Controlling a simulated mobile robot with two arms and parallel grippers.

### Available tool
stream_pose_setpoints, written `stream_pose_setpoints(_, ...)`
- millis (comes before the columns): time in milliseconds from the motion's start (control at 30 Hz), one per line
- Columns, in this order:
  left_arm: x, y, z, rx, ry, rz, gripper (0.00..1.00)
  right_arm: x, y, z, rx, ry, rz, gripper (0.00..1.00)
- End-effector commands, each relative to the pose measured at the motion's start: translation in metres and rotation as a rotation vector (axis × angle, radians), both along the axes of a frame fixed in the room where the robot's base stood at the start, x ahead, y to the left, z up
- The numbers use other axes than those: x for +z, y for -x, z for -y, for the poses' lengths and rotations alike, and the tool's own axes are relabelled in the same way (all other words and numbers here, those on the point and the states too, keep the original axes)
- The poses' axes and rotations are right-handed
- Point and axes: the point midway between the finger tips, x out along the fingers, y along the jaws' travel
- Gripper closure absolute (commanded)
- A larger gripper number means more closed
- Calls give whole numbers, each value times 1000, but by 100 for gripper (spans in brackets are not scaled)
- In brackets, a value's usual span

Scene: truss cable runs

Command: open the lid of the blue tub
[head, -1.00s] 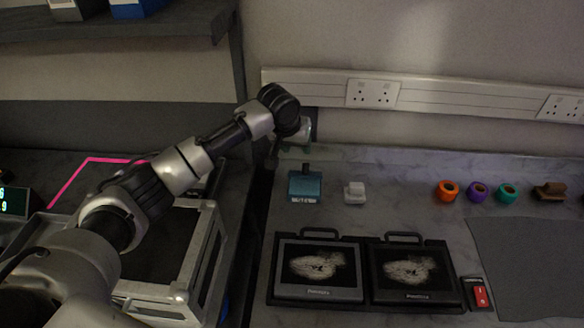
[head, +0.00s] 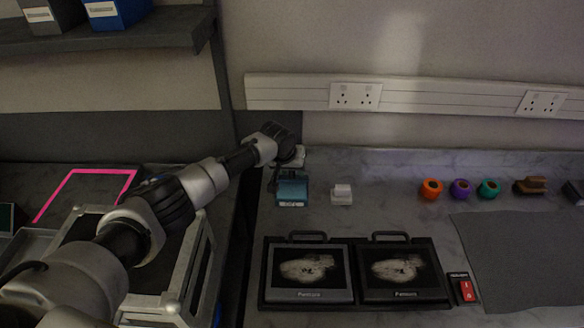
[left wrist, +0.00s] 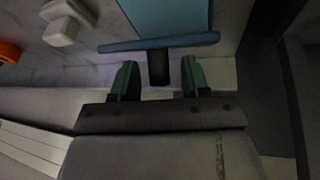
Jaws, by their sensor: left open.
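The small blue tub (head: 292,188) stands on the marble worktop near the back wall, label to the front. Its lid looks shut. In the left wrist view the blue lid (left wrist: 170,18) fills the top, with a blue rim bar and a short dark tab (left wrist: 158,66) sticking out from its edge. My left gripper (left wrist: 158,78) is open, its green fingers on either side of the tab with a gap on each side. In the head view the left gripper (head: 284,168) is at the tub's back edge, its fingers largely hidden. My right gripper is not in view.
A white block (head: 341,194) stands just right of the tub. Orange, purple and teal rings and a brown brush (head: 530,186) are farther right. The wall with sockets (head: 355,95) is close behind.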

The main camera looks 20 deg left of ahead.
Motion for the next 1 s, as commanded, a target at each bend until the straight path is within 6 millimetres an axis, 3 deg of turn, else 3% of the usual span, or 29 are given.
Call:
stream_pose_setpoints(133,0,0,0,0,0,0,54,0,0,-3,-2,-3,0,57)
stream_pose_setpoints(433,0,0,0,0,0,0,100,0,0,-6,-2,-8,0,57)
stream_pose_setpoints(767,0,-1,-1,2,2,-9,100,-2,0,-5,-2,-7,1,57)
stream_pose_setpoints(1000,1,-6,-2,9,23,-89,100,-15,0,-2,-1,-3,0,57)
